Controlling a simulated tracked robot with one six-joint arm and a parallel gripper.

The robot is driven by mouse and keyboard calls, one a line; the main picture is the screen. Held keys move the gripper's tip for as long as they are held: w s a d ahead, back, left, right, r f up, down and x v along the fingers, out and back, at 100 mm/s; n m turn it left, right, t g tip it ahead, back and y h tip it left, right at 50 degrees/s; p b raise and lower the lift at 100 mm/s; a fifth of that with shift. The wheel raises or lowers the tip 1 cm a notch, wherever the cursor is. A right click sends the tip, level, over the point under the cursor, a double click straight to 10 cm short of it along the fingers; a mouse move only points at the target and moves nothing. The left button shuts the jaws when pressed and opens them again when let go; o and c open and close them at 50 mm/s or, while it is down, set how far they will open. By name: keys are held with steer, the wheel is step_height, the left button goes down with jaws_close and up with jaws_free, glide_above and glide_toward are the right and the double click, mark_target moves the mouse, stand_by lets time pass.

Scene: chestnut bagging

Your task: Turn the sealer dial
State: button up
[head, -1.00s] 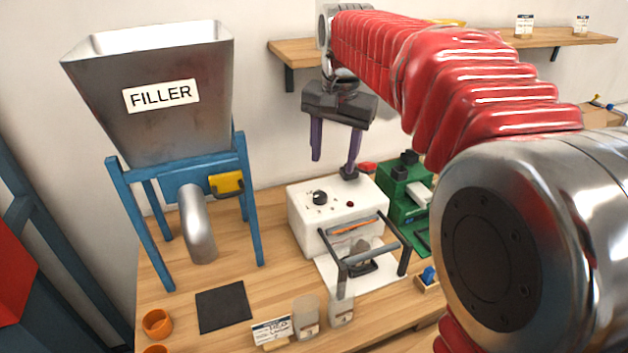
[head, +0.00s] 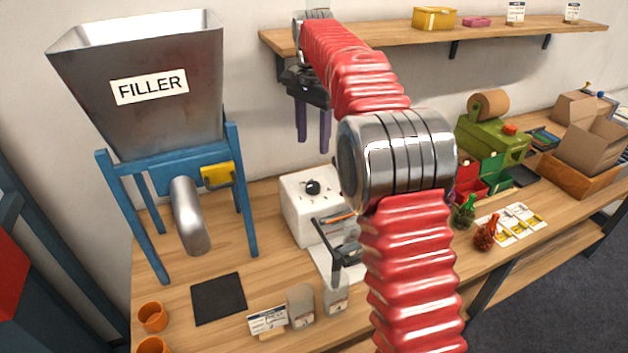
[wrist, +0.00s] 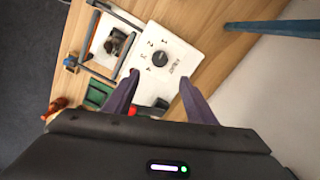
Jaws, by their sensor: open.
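The sealer (head: 306,205) is a white box on the bench, with a black round dial (head: 313,187) on its top face. The dial also shows in the wrist view (wrist: 160,59), with numbers printed around it. My gripper (head: 313,147) hangs above and behind the sealer, pointing down, apart from the dial. Its two purple fingers are open and empty. In the wrist view the fingertips (wrist: 158,78) lie on either side of the line to the dial, which is seen between and beyond them. My arm hides the sealer's right side in the head view.
The filler (head: 150,85) on its blue frame stands left of the sealer. The sealer's dark bar frame (head: 330,240) is in front of it. Jars (head: 301,305) and a dark mat (head: 218,298) lie at the bench front. A shelf (head: 400,36) runs along the wall behind.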

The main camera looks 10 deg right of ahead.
mark_target(313, 184)
stand_by(0.3)
step_height(313, 184, down, 14)
steer(key=shift+r, duration=0.1)
stand_by(0.7)
steer(key=shift+c, duration=0.2)
steer(key=c, duration=0.9)
steer(key=shift+d, duration=0.2)
steer(key=shift+c, duration=0.5)
steer(key=shift+a, duration=0.15)
